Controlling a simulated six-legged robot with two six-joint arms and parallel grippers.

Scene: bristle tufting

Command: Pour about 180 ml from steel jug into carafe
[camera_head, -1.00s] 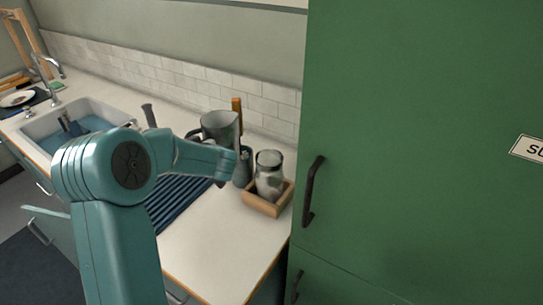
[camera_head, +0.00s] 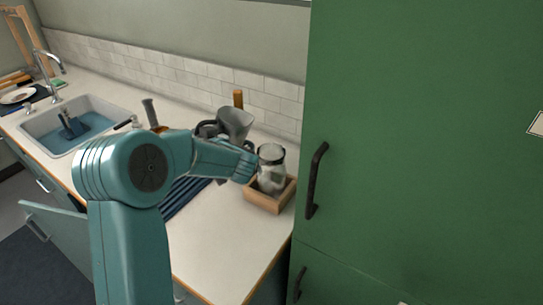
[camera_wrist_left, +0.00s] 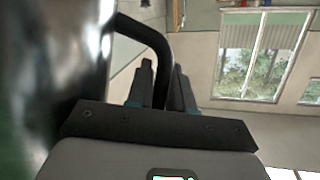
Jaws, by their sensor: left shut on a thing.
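The steel jug (camera_head: 236,122) is held above the counter at the back and looks tilted in the head view. My left gripper (camera_wrist_left: 160,85) is shut on its black handle (camera_wrist_left: 143,32) in the left wrist view, where the jug's shiny side (camera_wrist_left: 55,60) fills the left edge. The glass carafe (camera_head: 271,174) stands upright in a wooden tray, just right of my left wrist and apart from the jug. I cannot tell how much liquid is in either vessel. My right gripper is in neither view.
The wooden tray (camera_head: 264,202) sits near the tall green cabinet (camera_head: 420,150). A dark ribbed mat (camera_head: 186,196) lies partly behind my arm. The sink (camera_head: 75,125) is at the left. The front counter (camera_head: 225,235) is clear.

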